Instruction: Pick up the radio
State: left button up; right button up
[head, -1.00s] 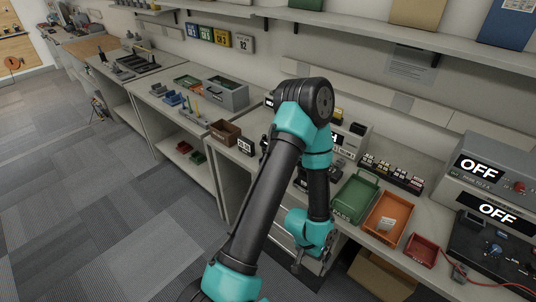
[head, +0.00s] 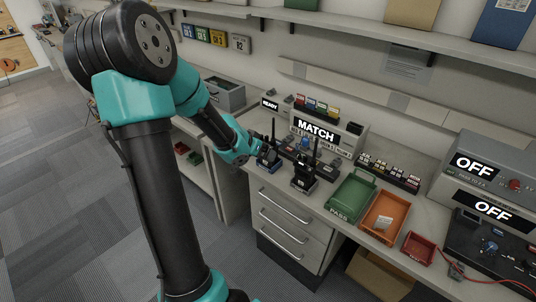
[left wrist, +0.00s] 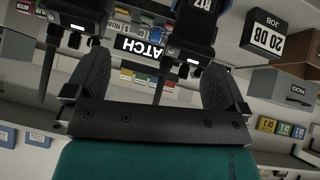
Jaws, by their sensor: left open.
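A black radio with a tall antenna (head: 303,182) stands upright on the bench in the head view, in front of the "MATCH" box (head: 318,128). A second antenna rises beside my left gripper (head: 266,157), whose fingertips are low over the bench left of the standing radio. In the left wrist view, which is upside down, one black radio shape (left wrist: 77,15) is at upper left and another (left wrist: 190,30) at upper right. The open fingers (left wrist: 155,72) are apart with no object clearly held between them. Contact with either radio cannot be told. My right gripper is not in view.
A green "PASS" tray (head: 333,206), an orange tray (head: 366,225) and a red tray (head: 408,250) line the bench front. Grey units reading "OFF" (head: 500,165) stand at right.

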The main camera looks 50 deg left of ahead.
aim_at(267, 141)
pick_arm(q)
jog(key=s+a+r+y, duration=0.1)
jog(key=s+a+r, duration=0.2)
jog(key=r, duration=0.4)
jog(key=shift+a+r+t+y, duration=0.3)
jog(key=shift+a+r, duration=0.05)
jog(key=shift+a, duration=0.3)
jog(key=shift+f, duration=0.1)
jog(key=x, duration=1.2)
jog(key=shift+w, duration=0.1)
jog(key=shift+x, duration=2.55)
jog(key=shift+d+f, duration=0.15)
jog(key=shift+d, duration=0.05)
